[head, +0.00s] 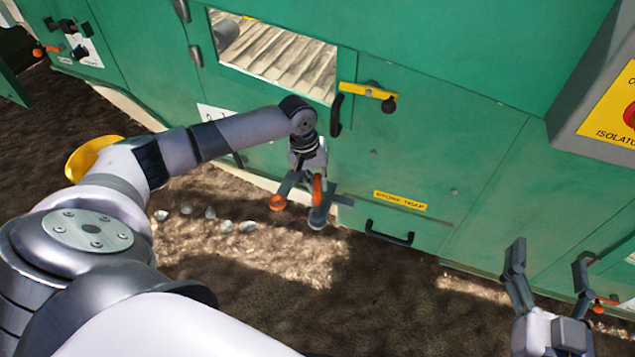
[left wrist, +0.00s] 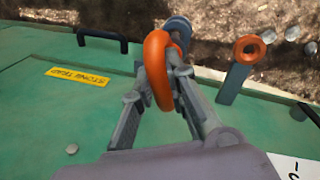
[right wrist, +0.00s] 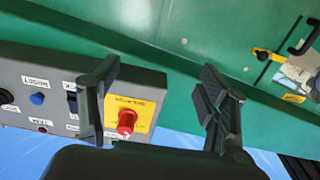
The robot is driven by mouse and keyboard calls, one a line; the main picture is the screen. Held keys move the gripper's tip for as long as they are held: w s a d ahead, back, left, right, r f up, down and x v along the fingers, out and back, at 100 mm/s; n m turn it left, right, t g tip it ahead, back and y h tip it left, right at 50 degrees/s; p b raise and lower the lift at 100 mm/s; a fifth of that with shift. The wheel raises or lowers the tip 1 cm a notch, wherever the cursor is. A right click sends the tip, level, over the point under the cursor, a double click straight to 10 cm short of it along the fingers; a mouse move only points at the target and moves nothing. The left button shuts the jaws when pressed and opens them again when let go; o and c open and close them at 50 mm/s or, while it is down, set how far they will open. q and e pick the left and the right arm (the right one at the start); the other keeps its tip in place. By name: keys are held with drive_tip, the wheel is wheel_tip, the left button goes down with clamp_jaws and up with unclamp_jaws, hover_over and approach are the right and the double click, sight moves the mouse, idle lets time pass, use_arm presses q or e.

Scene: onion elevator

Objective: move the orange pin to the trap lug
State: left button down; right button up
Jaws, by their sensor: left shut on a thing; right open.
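The orange pin (head: 317,188) shows as an orange ring in the head view and in the left wrist view (left wrist: 158,72). My left gripper (head: 309,180) is shut on it, low by the green panel. Directly beyond the pin is a grey round-ended lug (head: 317,221), also in the left wrist view (left wrist: 179,27); whether the pin touches it I cannot tell. A second grey bar with an orange round end (head: 278,202) sticks out to the left. The pin's shank is hidden. My right gripper (head: 547,258) is open and empty at the lower right.
The green panel has a yellow stone trap label (head: 400,201), a black handle (head: 390,234) and a yellow latch (head: 368,94). Several pale stones (head: 210,213) lie on the soil. A grey control box with a red knob (right wrist: 127,119) shows in the right wrist view.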

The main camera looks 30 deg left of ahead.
use_arm(q)
drive_tip(key=shift+f+b, duration=0.25)
drive_tip(key=shift+b, duration=0.25)
drive_tip(key=shift+f+b, duration=0.3)
drive_tip(key=shift+b, duration=0.15)
drive_tip(key=shift+f, duration=2)
use_arm(e)
wheel_tip(320, 180, up, 8)
drive_tip(key=s+t+y, duration=0.1)
drive_tip(key=t+y, duration=0.1)
drive_tip(key=t, duration=0.3)
drive_tip(key=shift+s+a, duration=0.35)
drive_tip(key=shift+s, duration=0.05)
use_arm(q)
drive_tip(key=shift+f, duration=0.1)
drive_tip(key=c, duration=1.5)
unclamp_jaws()
